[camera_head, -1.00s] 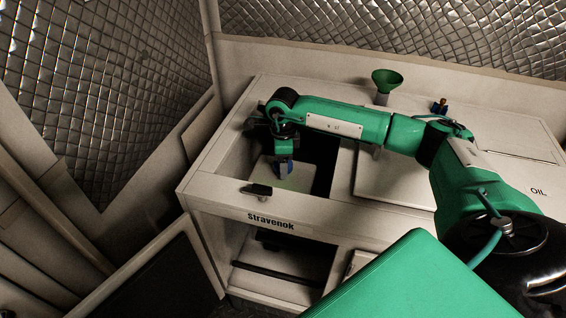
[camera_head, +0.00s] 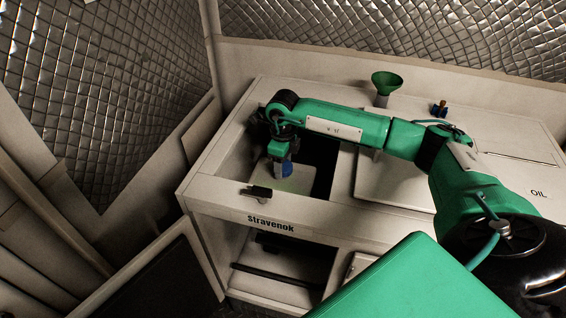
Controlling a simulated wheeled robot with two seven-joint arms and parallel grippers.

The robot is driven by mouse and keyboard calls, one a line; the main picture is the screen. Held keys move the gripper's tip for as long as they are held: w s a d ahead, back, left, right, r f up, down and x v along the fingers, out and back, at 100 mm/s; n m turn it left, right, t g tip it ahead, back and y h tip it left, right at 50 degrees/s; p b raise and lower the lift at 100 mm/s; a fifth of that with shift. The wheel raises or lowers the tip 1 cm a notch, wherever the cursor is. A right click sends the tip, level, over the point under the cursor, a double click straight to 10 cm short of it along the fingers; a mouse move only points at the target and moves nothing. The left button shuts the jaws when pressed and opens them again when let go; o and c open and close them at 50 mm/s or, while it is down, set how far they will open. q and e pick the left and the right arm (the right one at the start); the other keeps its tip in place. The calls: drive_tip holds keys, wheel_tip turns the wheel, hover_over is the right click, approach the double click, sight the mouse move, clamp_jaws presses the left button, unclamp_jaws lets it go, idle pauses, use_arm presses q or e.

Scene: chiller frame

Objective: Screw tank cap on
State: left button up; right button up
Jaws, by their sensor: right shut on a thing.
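My right gripper (camera_head: 283,158) reaches down into this opening and is shut on the cap. The fingers are small and partly hidden by the wrist. I cannot tell whether the cap touches the tank's neck, which is hidden under it. My left gripper is not in view.
A green funnel (camera_head: 386,81) stands at the back of the frame top. A black latch (camera_head: 257,191) sits on the front edge. A closed panel (camera_head: 395,182) lies right of the opening.

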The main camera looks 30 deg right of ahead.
drive_tip(key=m, duration=0.3)
drive_tip(key=shift+m, duration=0.3)
drive_tip(key=o, duration=1.2)
drive_tip(key=shift+r, duration=0.1)
